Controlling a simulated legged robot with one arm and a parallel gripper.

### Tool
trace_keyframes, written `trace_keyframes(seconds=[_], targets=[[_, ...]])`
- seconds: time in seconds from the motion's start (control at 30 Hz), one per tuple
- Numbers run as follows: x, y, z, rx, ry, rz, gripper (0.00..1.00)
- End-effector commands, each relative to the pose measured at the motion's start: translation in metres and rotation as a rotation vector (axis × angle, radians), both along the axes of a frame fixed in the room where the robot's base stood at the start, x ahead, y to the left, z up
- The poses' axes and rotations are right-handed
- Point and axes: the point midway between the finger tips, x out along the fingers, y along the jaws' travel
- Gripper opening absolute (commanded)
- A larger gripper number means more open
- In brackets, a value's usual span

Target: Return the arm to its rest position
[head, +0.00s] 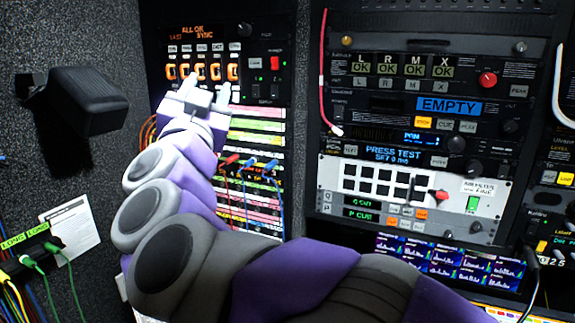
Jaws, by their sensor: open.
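My arm, purple and grey, reaches from the lower right up to the upper left of the head view. My gripper (205,98) is at its far end, pale white, with two fingertips apart and nothing seen between them. It is in front of the sync panel (258,60), just below its row of orange-lit switches. I cannot tell whether the fingertips touch the panel. The arm hides part of the patch bay under that panel.
A black box-shaped fitting (88,100) juts from the left wall. A rack (420,130) of lit panels fills the right. Coloured patch cables (248,172) hang right of the forearm. Green and yellow cables (40,262) hang at lower left.

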Motion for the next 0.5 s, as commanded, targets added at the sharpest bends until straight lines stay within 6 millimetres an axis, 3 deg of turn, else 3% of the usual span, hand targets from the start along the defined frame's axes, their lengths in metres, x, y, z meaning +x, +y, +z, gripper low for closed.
trace_keyframes(seconds=[0.03, 0.17, 0.27, 0.4, 0.5], targets=[[0.003, -0.004, -0.021, -0.041, 0.017, 0.055, 0.48], [0.002, 0.003, -0.071, -0.159, 0.099, 0.220, 0.48], [-0.001, 0.009, -0.124, -0.256, 0.203, 0.327, 0.48], [-0.011, 0.008, -0.215, -0.383, 0.401, 0.441, 0.48], [-0.024, -0.006, -0.282, -0.451, 0.567, 0.492, 0.48]])
